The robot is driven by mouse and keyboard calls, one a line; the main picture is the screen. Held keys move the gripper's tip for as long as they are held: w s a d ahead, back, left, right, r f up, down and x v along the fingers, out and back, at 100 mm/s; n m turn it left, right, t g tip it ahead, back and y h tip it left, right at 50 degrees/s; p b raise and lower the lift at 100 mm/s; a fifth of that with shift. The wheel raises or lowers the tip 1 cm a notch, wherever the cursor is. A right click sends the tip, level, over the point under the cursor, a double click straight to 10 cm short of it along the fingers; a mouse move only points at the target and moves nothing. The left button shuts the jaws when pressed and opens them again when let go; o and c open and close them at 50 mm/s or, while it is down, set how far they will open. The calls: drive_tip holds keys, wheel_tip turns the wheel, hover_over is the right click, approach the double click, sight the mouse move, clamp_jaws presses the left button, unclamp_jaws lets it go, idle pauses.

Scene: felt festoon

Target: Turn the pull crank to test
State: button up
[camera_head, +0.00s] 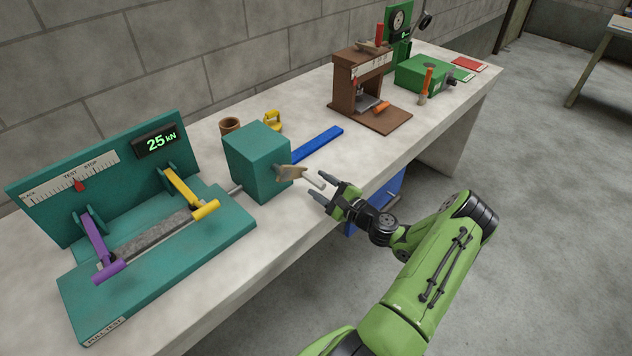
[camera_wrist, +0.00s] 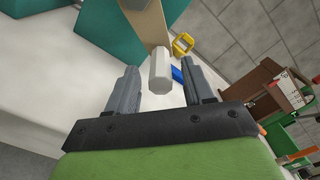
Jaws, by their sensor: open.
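The pull tester is a teal machine with a base (camera_head: 85,302) labelled PULL TEST and a back panel with a scale and a display (camera_head: 157,141) reading 25 kN. A grey bar lies between a purple lever (camera_head: 95,240) and a yellow lever (camera_head: 183,188). A teal box (camera_head: 252,160) at its right end carries the tan crank arm (camera_head: 290,173) with a pale handle (camera_head: 314,181). My gripper (camera_head: 320,190) is open at the handle. In the wrist view, the handle (camera_wrist: 160,72) shows between my open fingers, apart from both.
A blue bar (camera_head: 318,145), a yellow shackle-like piece (camera_head: 272,121) and a brown cup (camera_head: 229,126) lie behind the box. A brown press (camera_head: 362,85) and green machine (camera_head: 422,72) stand farther right. A blue cabinet (camera_head: 383,200) is below the bench.

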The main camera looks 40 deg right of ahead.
drive_tip(key=s, duration=1.3)
drive_tip(key=shift+s+d, duration=0.15)
drive_tip(key=shift+d, duration=0.05)
drive_tip(key=w+a+r+n+g+y, duration=0.3)
drive_tip(key=a+n+g, duration=0.3)
drive_tip(key=a+n, duration=0.3)
drive_tip(key=w+a+r+n+g+y, duration=0.35)
drive_tip(key=a+n+g, duration=0.3)
drive_tip(key=a, duration=0.35)
drive_tip(key=s+a+r+n+h, duration=0.7)
drive_tip(key=s+a+r+n, duration=0.3)
drive_tip(key=s+a+r, duration=0.2)
drive_tip(key=s+r, duration=0.2)
drive_tip(key=s, duration=0.1)
drive_tip(key=shift+s+a, duration=0.15)
